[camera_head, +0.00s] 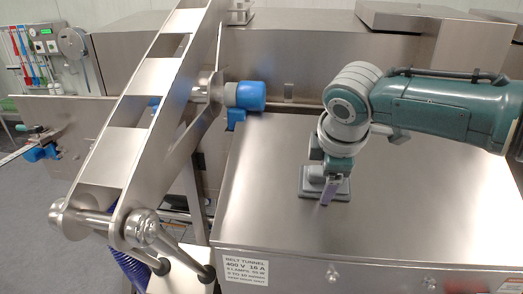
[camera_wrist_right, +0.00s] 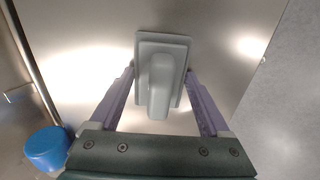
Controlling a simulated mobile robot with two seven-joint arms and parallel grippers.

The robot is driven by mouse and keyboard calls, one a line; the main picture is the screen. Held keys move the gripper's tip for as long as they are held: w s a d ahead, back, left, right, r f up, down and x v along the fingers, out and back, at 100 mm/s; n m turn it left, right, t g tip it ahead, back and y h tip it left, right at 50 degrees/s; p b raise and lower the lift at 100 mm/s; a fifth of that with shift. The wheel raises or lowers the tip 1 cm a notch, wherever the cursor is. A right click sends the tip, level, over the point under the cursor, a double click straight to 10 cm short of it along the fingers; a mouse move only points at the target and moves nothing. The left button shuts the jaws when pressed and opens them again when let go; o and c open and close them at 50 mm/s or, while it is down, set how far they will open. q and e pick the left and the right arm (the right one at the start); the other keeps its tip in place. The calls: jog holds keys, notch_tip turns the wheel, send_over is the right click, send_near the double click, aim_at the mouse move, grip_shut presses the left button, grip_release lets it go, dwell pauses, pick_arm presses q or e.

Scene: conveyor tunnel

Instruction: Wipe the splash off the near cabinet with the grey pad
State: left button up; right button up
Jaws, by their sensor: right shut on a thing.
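The near cabinet (camera_head: 270,195) is a brushed steel box with a wide, flat top and a "BELT TUNNEL" label on its front. My right gripper (camera_head: 326,190) is over the middle of that top, pointing down, shut on the handle of the grey pad (camera_head: 343,187). In the right wrist view the pad (camera_wrist_right: 147,48) is a rectangular plate with a raised grip between the purple fingers. The pad is flat at the cabinet top; I cannot tell whether it touches. No splash shows on the visible steel; the pad and arm hide part of it. My left gripper is out of view.
A steel inclined conveyor frame (camera_head: 150,80) stands left of the cabinet. A blue-capped roller (camera_head: 250,96) and a rail run along its back edge. Further steel housings (camera_head: 290,50) stand behind. The cabinet top is clear around the pad.

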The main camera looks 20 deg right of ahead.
aim_at(347, 185)
jog(key=shift+s+a+p, duration=0.1)
jog(key=shift+p, duration=0.4)
jog(key=d+p, duration=0.1)
jog(key=s+d+p, duration=0.1)
jog(key=shift+s+d+r, duration=0.2)
jog(key=shift+s+d, duration=0.1)
jog(key=shift+s+d+f, duration=0.1)
jog(key=shift+s+d, duration=0.1)
jog(key=shift+d, duration=0.15)
